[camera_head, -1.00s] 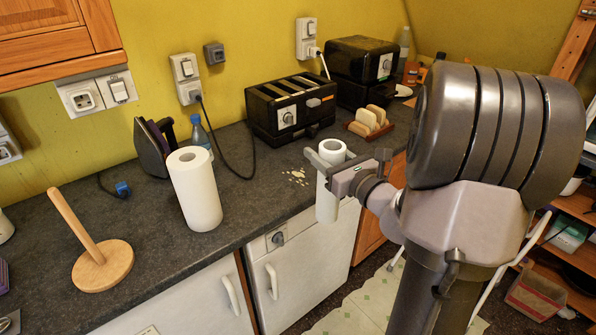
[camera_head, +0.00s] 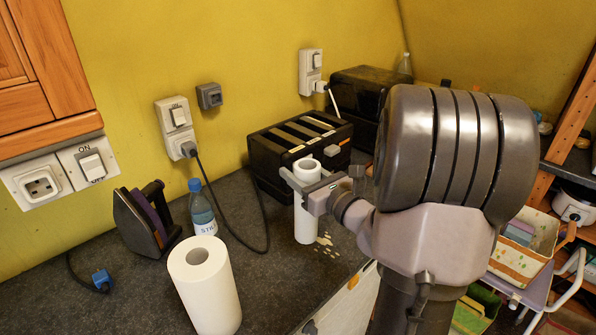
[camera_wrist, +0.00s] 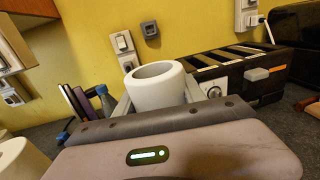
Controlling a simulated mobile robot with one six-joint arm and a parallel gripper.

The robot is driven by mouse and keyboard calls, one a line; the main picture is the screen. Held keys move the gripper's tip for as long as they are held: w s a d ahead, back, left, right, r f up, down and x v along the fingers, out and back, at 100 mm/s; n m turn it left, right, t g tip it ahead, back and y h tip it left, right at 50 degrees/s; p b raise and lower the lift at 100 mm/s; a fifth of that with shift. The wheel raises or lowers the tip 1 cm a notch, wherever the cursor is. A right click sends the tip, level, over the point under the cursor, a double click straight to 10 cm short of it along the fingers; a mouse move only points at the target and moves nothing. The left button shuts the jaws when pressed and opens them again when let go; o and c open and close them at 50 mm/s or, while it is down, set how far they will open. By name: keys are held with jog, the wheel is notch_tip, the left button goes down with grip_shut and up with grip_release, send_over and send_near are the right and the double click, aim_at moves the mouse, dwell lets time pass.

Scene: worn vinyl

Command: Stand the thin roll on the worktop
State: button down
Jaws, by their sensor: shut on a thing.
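The thin white roll (camera_head: 307,222) is upright in my gripper (camera_head: 308,178), over the worktop (camera_head: 262,270) and in front of the black toaster. My gripper is shut on it near its top. I cannot tell whether its lower end touches the worktop. In the wrist view the top of the thin roll (camera_wrist: 158,88), with its open core, rises between the fingers. A thicker white roll (camera_head: 205,292) stands on the worktop to the left, nearer the camera; its edge also shows in the wrist view (camera_wrist: 22,160).
The black toaster (camera_head: 290,150) is close behind the thin roll. A blue-capped bottle (camera_head: 202,212) and an iron (camera_head: 145,218) stand to the left, with a black cable (camera_head: 235,232) between bottle and toaster. Crumbs (camera_head: 325,243) lie beside the roll. The worktop's front edge is close by.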

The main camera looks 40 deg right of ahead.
jog(key=shift+f+b, duration=2.65)
jog(key=shift+f, duration=0.25)
jog(key=shift+f+b, duration=0.6)
jog(key=shift+f, duration=0.05)
jog(key=c, duration=0.6)
grip_release()
jog(key=shift+s, duration=0.1)
jog(key=shift+s+a+b, duration=0.2)
jog(key=shift+s+b, duration=0.5)
jog(key=shift+s, duration=3.2)
jog(key=shift+s, duration=0.1)
